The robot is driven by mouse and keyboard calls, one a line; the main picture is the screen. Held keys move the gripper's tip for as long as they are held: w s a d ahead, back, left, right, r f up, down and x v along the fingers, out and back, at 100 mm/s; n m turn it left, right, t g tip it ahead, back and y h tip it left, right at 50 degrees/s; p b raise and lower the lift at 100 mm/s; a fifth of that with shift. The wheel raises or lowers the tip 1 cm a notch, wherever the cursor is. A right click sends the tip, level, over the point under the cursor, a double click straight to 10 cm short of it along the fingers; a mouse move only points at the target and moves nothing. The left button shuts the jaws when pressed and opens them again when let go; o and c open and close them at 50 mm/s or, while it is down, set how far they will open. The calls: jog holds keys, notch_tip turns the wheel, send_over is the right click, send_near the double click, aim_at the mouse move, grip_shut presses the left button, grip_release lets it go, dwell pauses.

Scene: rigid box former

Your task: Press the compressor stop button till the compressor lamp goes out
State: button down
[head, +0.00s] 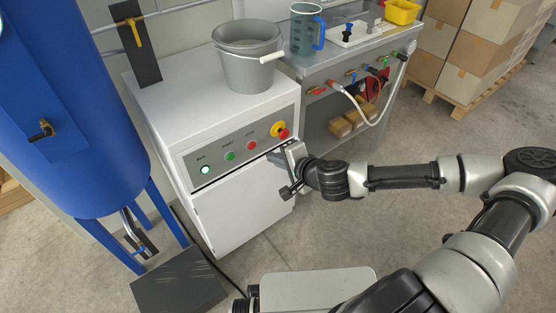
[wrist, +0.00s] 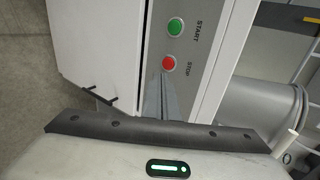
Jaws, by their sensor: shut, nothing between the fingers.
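The compressor's white cabinet carries a grey control panel (head: 215,160). The run lamp (head: 205,170) at its left end glows bright whitish green. The green start button (head: 230,155) and the red stop button (head: 251,145) follow to the right. In the wrist view, the stop button (wrist: 169,64) lies just beyond the tips of my gripper (wrist: 166,78), and the green start button (wrist: 175,27) is farther off. My gripper (head: 269,154) is shut and empty, close to the panel just right of and below the stop button. I cannot tell whether it touches.
A red emergency knob on a yellow base (head: 280,129) sits right of the stop button, close above my gripper. A grey bucket (head: 248,70) stands on the cabinet. A blue tank (head: 70,110) is at the left, and a workbench (head: 345,55) with hoses at the right.

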jog(key=b, duration=0.2)
send_near(252, 146)
jog(key=x, duration=0.5)
jog(key=shift+s+d+f, duration=0.1)
jog(key=shift+d+f, duration=0.1)
jog(key=shift+f, duration=0.05)
jog(key=shift+w+a+r, duration=0.1)
jog(key=shift+w+a, duration=0.25)
jog(key=shift+w, duration=0.15)
